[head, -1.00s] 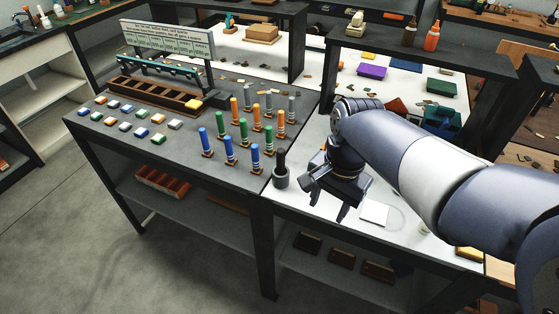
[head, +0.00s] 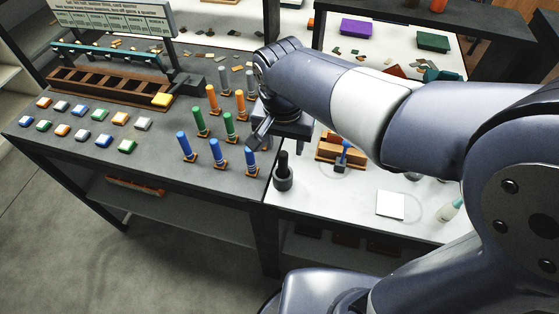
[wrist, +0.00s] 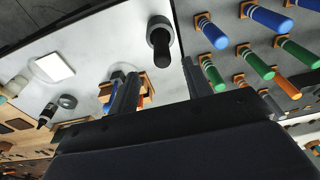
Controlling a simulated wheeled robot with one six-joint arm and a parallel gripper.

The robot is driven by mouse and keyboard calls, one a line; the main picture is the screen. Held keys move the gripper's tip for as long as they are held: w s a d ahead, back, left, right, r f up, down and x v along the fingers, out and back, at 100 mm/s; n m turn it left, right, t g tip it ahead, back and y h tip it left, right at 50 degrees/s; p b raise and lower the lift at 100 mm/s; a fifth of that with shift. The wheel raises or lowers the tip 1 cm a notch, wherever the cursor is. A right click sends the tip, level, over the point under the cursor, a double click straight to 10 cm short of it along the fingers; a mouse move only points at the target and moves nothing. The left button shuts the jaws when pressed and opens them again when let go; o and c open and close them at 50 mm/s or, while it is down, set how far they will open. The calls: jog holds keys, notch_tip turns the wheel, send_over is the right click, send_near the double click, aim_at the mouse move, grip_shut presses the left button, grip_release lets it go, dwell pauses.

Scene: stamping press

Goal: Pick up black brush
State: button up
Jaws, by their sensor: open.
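The black brush (head: 283,164) stands upright in a dark round holder (head: 283,183) on the white worktop, just right of the grey table's edge. In the wrist view the black brush (wrist: 161,46) and its holder (wrist: 158,25) are beyond the fingertips, near the top and between the lines of the two fingers. My gripper (head: 278,146) is open and empty, above and slightly behind the brush in the head view. Its two fingers also show in the wrist view (wrist: 157,82), apart from the brush.
Blue, green, orange and grey pegs (head: 222,160) stand close to the left.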

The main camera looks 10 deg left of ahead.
aim_at(283, 161)
jog(key=f, duration=0.5)
jog(key=f+p, duration=0.1)
jog(key=f, duration=0.2)
jog(key=shift+w+a, duration=0.2)
jog(key=shift+w, duration=0.2)
jog(key=shift+c, duration=0.6)
grip_shut()
